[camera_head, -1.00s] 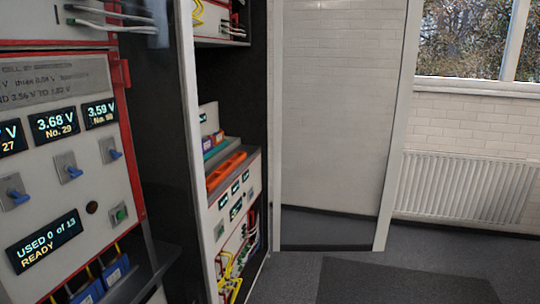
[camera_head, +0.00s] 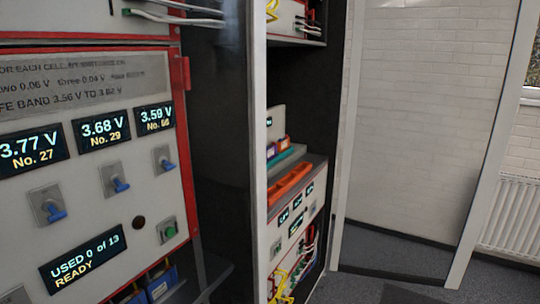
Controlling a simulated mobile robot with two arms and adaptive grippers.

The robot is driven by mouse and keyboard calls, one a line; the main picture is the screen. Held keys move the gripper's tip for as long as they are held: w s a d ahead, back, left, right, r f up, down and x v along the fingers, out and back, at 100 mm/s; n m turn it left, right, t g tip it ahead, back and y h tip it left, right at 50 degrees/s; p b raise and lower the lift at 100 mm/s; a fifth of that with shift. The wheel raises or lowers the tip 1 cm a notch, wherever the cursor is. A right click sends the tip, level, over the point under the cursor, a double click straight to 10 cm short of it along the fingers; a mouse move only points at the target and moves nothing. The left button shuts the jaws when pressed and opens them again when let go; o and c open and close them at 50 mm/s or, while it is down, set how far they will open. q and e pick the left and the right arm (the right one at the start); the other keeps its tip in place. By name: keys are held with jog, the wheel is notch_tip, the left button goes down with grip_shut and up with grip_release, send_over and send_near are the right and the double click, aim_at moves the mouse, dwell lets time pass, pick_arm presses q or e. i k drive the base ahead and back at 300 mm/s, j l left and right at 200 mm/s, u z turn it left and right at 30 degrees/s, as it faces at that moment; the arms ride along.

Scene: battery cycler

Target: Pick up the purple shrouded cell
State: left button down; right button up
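A small purple-blue item (camera_head: 271,151) stands on the shelf of the rack in the middle of the camera_head view. It is too small to tell for certain whether it is the purple shrouded cell. A second small item (camera_head: 284,144), reddish-orange with some blue, stands beside it on the right. Neither of my grippers shows in the view.
A red-framed panel (camera_head: 95,90) with voltage displays and blue toggle switches fills the left. Blue cells (camera_head: 160,284) sit below it. A teal tray (camera_head: 287,158) and an orange tray (camera_head: 290,183) lie on the rack shelf. Open floor (camera_head: 385,260) is at right.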

aim_at(271, 150)
jog(key=u, duration=4.45)
jog(key=k+z, duration=0.1)
jog(key=z, duration=0.35)
jog(key=l+z, duration=0.15)
jog(key=z, duration=0.35)
jog(key=k+l+z, duration=0.1)
jog(key=z, duration=0.35)
jog(key=l+z, duration=0.1)
jog(key=z, duration=0.35)
jog(key=l+z, duration=0.15)
jog(key=z, duration=0.3)
jog(key=l+z, duration=0.15)
jog(key=z, duration=0.35)
